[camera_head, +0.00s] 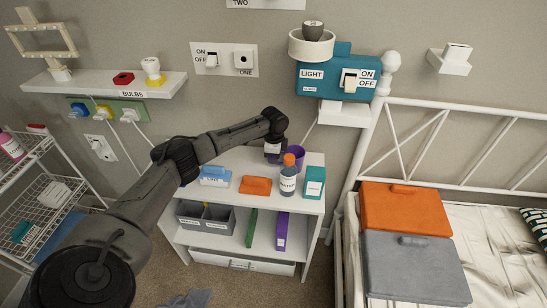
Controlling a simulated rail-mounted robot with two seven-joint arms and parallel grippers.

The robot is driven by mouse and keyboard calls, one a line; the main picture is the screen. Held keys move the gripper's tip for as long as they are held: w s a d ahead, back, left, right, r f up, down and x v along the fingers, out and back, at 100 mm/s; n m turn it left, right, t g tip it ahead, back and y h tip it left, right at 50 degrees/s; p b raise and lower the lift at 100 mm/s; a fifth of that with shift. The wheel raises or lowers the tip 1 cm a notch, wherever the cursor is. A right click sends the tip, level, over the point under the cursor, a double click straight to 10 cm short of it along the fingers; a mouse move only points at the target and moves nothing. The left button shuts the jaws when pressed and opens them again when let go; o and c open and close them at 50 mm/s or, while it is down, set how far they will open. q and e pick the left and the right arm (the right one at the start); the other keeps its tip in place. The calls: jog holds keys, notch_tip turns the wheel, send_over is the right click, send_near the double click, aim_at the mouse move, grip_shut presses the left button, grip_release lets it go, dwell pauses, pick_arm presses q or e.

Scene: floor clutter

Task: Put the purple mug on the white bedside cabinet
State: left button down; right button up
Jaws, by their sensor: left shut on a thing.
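The purple mug (298,153) shows at the back of the white bedside cabinet (233,161), partly hidden by an orange-capped bottle (288,177) in front of it. My left arm reaches in from the left, and its gripper (275,154) points down at the mug's left side. The left gripper is shut on the purple mug; its fingertips are small and partly hidden. The mug looks upright over the cabinet top. I cannot tell whether its base touches the surface. My right gripper is not in view.
The cabinet top also holds a blue-and-white box (215,176), an orange item (256,186) and a teal box (314,183). A bed with an orange case (405,211) and a grey case (412,268) stands at right. A wire rack (45,200) stands at left.

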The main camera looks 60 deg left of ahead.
pick_arm(q)
jog(key=shift+f, duration=0.1)
jog(key=c, duration=1.2)
grip_release()
jog(key=shift+o, duration=0.2)
notch_tip(320, 180, up, 11)
jog(key=p, duration=0.2)
jog(key=shift+p, duration=0.35)
jog(key=shift+r, duration=0.65)
